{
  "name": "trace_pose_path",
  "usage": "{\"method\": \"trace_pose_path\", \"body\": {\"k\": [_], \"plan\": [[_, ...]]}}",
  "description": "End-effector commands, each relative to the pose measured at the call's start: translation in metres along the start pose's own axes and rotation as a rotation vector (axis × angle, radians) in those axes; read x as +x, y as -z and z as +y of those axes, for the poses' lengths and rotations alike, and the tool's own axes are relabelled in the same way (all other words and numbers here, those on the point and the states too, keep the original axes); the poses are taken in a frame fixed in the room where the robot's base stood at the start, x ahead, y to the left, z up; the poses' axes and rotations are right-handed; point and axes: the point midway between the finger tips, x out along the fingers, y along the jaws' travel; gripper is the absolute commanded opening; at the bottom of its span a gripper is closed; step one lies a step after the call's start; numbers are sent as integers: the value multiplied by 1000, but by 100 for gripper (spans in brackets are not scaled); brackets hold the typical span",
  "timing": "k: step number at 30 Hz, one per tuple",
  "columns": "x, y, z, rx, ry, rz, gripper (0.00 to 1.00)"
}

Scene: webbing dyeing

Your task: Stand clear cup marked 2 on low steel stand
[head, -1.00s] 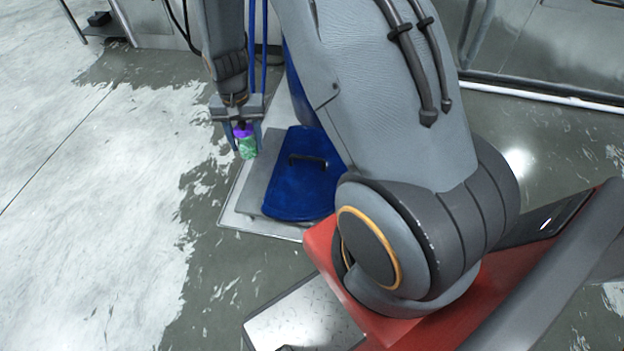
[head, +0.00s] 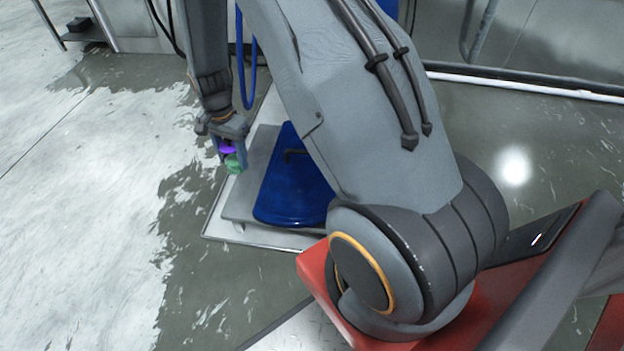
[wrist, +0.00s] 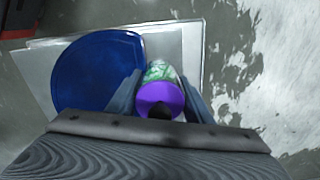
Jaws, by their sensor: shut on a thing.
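My gripper (head: 231,160) is shut on a small green-and-white mottled item with a purple ring-like top (head: 234,165). The wrist view shows this item (wrist: 160,70) between the two fingers, its dark opening facing the camera. I see no mark 2 and cannot tell whether it is the clear cup. In the wrist view the held item overlaps the bare strip of the stand (wrist: 164,46). I cannot tell whether it touches.
A pale base sheet (head: 222,228) lies under the stand on the patchy wet floor. Blue tubing (head: 247,80) rises behind the gripper. A white pipe (head: 530,86) runs along the back right.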

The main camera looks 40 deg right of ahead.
Motion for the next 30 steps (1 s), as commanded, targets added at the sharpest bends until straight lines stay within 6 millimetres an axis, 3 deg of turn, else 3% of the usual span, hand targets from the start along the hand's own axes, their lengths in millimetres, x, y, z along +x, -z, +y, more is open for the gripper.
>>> {"method": "trace_pose_path", "body": {"k": [1, 6, 12, 20, 30], "plan": [[17, 4, -6, 22, 1, 1, 18], [43, 10, -16, 93, 2, 1, 18], [59, 14, -23, 143, 1, 1, 18], [63, 14, -24, 155, 1, 0, 18], [110, 15, -24, 154, 0, 0, 18]]}}
